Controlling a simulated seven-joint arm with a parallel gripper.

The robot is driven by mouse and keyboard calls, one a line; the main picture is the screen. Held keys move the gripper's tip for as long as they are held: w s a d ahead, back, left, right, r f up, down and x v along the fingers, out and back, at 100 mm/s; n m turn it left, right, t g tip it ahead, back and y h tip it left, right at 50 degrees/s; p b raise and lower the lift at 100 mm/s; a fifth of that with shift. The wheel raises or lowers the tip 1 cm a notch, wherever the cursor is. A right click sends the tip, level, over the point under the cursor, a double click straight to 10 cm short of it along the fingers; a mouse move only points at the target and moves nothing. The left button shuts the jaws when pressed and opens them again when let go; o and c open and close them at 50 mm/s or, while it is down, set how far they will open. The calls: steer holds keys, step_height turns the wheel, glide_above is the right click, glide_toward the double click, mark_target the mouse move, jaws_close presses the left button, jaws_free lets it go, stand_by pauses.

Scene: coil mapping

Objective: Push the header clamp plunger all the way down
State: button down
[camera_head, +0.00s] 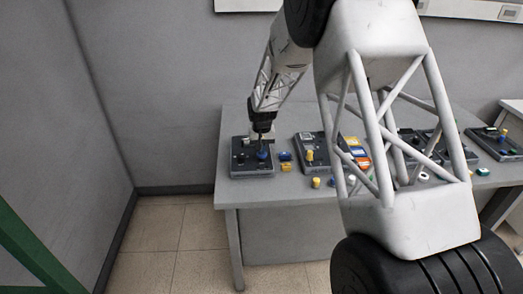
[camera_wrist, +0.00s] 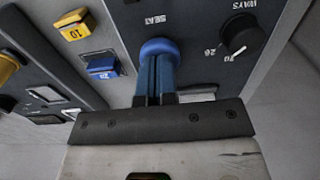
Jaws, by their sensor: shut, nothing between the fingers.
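The header clamp plunger appears to be the blue round knob (camera_wrist: 158,46) beside the label SEAT on a dark panel (camera_wrist: 190,40). In the head view the blue knob (camera_head: 262,155) is on the leftmost dark device (camera_head: 240,172) on the table. My gripper (camera_wrist: 155,68) is shut and empty, its narrow fingers together. The fingertips overlap the knob in the wrist view; in the head view my gripper (camera_head: 262,142) is right above it. I cannot tell whether they touch, or how far down the knob is.
A dark dial (camera_wrist: 238,36) labelled WAYS is on the same panel. Blue (camera_wrist: 103,66) and yellow (camera_wrist: 74,24) blocks lie beside it on the grey table (camera_head: 230,190). Another device with a yellow knob (camera_head: 309,155) stands to the right. Several small coloured pieces lie near the front edge.

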steer(key=shift+f, duration=0.35)
stand_by(0.7)
steer(key=shift+r, duration=4.25)
